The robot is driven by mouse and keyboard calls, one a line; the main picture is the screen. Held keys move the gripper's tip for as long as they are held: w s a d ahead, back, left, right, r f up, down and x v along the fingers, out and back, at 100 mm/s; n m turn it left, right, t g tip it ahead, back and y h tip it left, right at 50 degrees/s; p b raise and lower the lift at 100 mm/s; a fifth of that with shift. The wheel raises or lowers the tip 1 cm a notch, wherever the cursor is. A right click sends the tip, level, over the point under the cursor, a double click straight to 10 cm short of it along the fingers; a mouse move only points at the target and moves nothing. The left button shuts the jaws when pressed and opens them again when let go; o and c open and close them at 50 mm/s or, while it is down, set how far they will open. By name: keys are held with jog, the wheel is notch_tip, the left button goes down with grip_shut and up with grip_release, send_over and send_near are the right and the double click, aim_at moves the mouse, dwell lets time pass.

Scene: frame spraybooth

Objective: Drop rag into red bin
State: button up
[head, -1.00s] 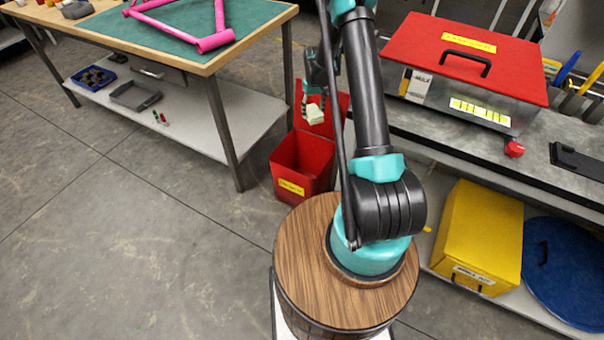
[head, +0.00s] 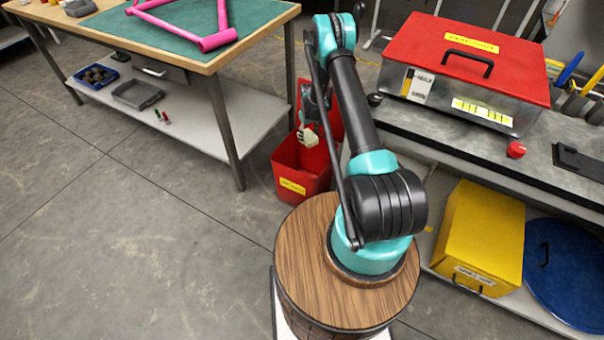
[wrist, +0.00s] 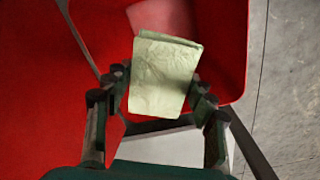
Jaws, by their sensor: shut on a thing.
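The rag (head: 308,137) is a small pale cream-green folded piece. My gripper (head: 306,126) is shut on it and holds it in the air over the red bin (head: 289,184). In the wrist view the rag (wrist: 164,76) sits between the two fingers of my gripper (wrist: 157,92), with red bin surfaces (wrist: 215,40) behind and below it. The red bin stands on the floor with a yellow label on its front. Its red lid stands raised at the back. The rag hides part of the bin's inside in the wrist view.
A workbench (head: 217,62) with a green mat and pink frame stands left of the bin, its leg close by. A grey bench (head: 430,125) on the right bears a red-lidded metal box (head: 470,60). A yellow box (head: 478,235) is below. The floor at left is clear.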

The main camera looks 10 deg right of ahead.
jog(key=shift+f, duration=1)
jog(key=o, duration=1.3)
notch_tip(320, 180, up, 12)
